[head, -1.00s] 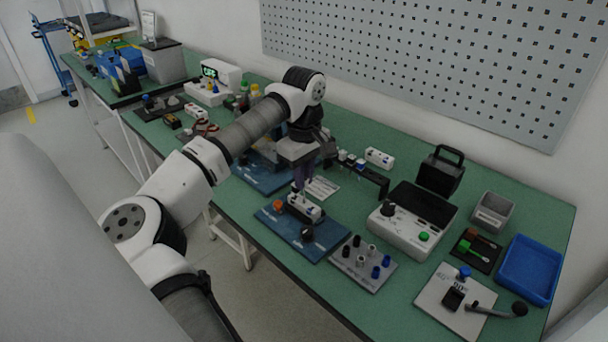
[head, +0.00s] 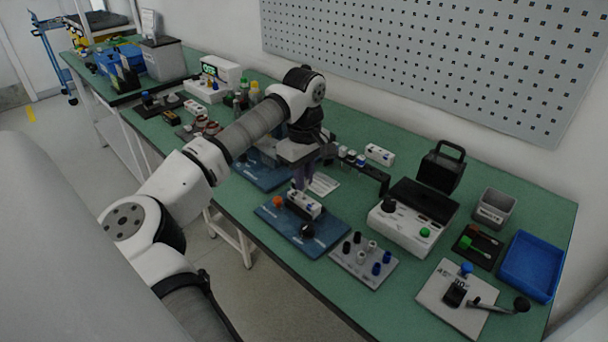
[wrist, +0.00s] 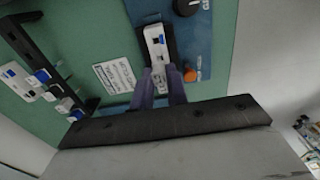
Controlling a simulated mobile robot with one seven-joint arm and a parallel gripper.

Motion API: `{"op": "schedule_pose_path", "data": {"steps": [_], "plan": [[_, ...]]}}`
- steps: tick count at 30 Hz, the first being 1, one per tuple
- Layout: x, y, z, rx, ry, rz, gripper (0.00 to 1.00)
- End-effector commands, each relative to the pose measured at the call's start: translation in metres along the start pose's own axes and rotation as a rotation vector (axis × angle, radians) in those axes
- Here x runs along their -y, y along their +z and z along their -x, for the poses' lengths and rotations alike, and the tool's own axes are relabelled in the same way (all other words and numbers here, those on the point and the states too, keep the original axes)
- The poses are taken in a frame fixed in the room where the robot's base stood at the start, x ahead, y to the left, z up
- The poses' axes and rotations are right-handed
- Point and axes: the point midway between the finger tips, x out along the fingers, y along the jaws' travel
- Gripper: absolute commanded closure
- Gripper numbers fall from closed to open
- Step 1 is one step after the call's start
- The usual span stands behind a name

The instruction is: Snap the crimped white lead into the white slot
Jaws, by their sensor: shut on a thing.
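The white slotted block (head: 305,203) sits on a blue board (head: 325,236) in the middle of the bench. In the wrist view the block (wrist: 155,42) stands upright in the picture, with dark slots and a blue mark on it. My gripper (head: 301,184) is over the block's far-left end, fingers pointing down. In the wrist view its purple-grey fingers (wrist: 160,80) are close together at the block's near end. They are shut on the white lead, but it is mostly hidden and hard to tell from the white block. I cannot tell whether it touches the slot.
An orange knob (head: 277,202) and a black knob (head: 307,230) stand on the blue board near the block. A black rack (head: 368,177) with white and blue connectors is behind right. A plate of coloured pegs (head: 364,262) and a white tester (head: 402,229) are to the right.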

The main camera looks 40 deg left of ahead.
Motion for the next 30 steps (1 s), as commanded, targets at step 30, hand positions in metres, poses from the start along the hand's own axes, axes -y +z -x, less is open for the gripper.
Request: {"op": "schedule_pose_path", "data": {"steps": [30], "plan": [[0.0, 0.0, -0.016, 0.0, 0.001, 0.0, 1.0]]}}
